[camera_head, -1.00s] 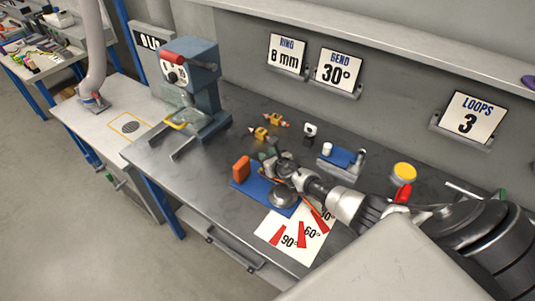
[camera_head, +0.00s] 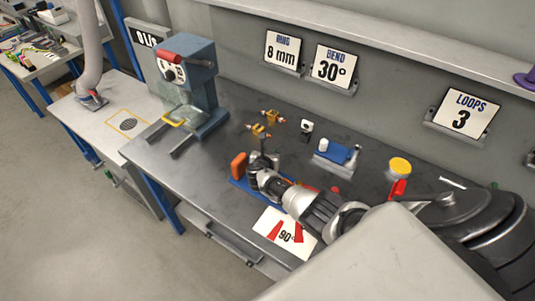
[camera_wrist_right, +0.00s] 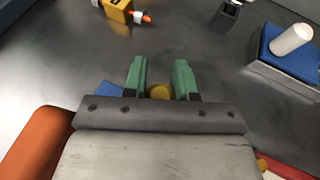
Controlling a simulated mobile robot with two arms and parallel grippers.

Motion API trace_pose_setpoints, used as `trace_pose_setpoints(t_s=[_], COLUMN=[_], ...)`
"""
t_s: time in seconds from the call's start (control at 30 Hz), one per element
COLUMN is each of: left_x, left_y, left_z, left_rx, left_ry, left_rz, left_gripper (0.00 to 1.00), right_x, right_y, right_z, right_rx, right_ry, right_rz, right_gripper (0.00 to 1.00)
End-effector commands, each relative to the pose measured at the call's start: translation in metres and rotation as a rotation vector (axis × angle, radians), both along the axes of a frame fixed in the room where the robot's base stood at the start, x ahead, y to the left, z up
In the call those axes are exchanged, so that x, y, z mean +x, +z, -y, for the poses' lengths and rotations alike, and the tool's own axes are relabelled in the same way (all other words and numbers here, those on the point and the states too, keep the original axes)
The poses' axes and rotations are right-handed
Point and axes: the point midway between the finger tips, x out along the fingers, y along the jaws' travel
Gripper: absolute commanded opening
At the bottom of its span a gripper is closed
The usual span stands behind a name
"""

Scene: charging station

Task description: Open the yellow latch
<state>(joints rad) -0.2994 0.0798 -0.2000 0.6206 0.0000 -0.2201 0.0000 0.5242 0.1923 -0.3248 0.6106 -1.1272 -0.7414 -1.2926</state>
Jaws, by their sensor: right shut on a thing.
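My right gripper (camera_head: 259,158) is over the blue-based fixture (camera_head: 240,183) near the middle of the bench, fingers away from me. In the right wrist view its green fingertips (camera_wrist_right: 160,80) stand on either side of a small round yellow piece, the yellow latch (camera_wrist_right: 160,92), and are shut on it. Only the top of the latch shows; its lower part is hidden by the gripper body. The fixture's orange block (camera_head: 239,165) stands left of the gripper, and it also shows in the right wrist view (camera_wrist_right: 35,143). My left gripper is not in view.
Yellow clamp-like parts (camera_head: 258,130) lie behind the gripper. A blue block with a white peg (camera_head: 338,153) and a yellow-topped red item (camera_head: 399,167) stand to the right. A blue press (camera_head: 190,85) stands at the left. An angle card (camera_head: 284,236) lies in front.

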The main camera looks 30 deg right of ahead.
Motion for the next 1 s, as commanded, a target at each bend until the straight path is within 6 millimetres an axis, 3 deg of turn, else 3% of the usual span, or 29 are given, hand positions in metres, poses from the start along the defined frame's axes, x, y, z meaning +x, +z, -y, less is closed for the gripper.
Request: trace_pose_setpoints(t_s=[0.4,1.0], left_x=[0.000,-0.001], left_y=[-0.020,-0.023], left_z=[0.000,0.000], left_rx=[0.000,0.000], left_ry=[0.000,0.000], left_rz=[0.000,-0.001], left_gripper=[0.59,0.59], right_x=[-0.002,-0.004], right_y=[-0.001,0.000], right_z=[0.002,0.003], right_rx=[0.001,0.000], right_ry=[-0.233,-0.283], right_rz=[0.002,0.001], right_gripper=[0.03,0.03])
